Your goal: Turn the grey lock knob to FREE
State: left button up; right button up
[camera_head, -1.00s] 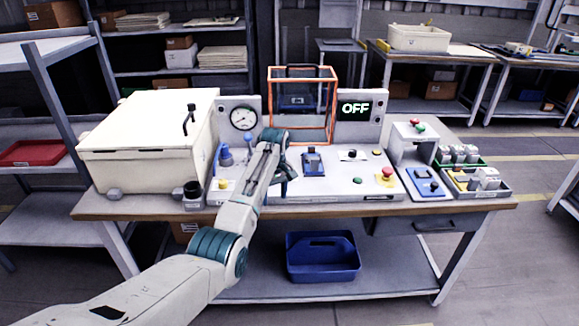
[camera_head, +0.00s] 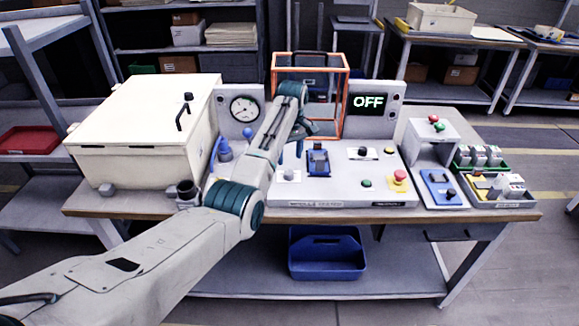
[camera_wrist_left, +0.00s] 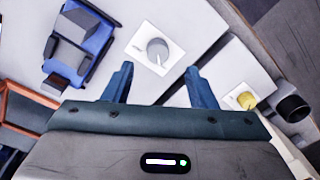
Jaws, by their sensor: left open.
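The grey lock knob (camera_wrist_left: 157,48) is a round knob on a white square plate. In the wrist view it lies just beyond my fingertips, roughly centred between them and not held. In the head view the knob (camera_head: 289,175) shows on the panel beside the blue rocker-like device (camera_head: 318,160). My left gripper (camera_wrist_left: 159,68) is open and empty above the panel. In the head view the left gripper (camera_head: 304,130) is partly hidden by its own wrist. Any lettering around the knob is too small to read. My right gripper is not in view.
A cream box (camera_head: 140,135) stands left of the panel. An orange frame (camera_head: 345,100) rises behind the gripper. A display (camera_head: 368,102) reads OFF. A yellow button (camera_wrist_left: 246,101) and a black cylinder (camera_wrist_left: 291,108) lie to the right in the wrist view.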

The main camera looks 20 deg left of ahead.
aim_at(289, 172)
pick_arm(q)
notch_tip(289, 172, down, 4)
jog(key=shift+w+r, duration=0.1)
jog(key=shift+a+f+p, duration=0.1)
jog(key=shift+f+p, duration=0.25)
jog(key=shift+f, duration=1.2)
jog(key=shift+c, duration=0.2)
jog(key=c, duration=0.9)
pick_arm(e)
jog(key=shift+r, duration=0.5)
